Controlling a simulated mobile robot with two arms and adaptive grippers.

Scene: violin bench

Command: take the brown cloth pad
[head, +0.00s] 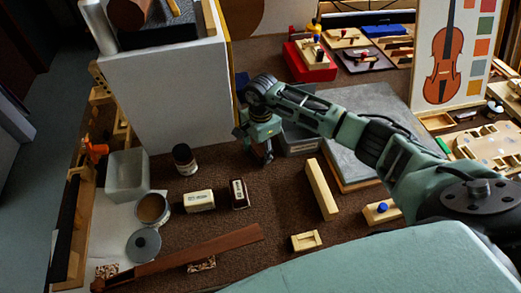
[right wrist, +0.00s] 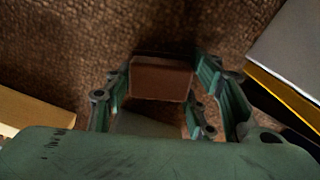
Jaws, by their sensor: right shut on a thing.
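The brown cloth pad (right wrist: 160,78) shows in the right wrist view as a brown, block-like piece between the two green fingers of my right gripper (right wrist: 162,92). The fingers are shut on it, one at each side. In the head view my right gripper (head: 264,153) points down over the brown bench mat, left of a grey bin. There the pad cannot be made out behind the fingers. My left gripper is in neither view.
A dark box with a pale label (head: 239,194), a cream box (head: 199,201) and a dark jar (head: 185,159) stand left of the gripper. A white block (head: 165,100) rises behind them. A pale wooden bar (head: 321,189) lies to the right. Bare mat lies between.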

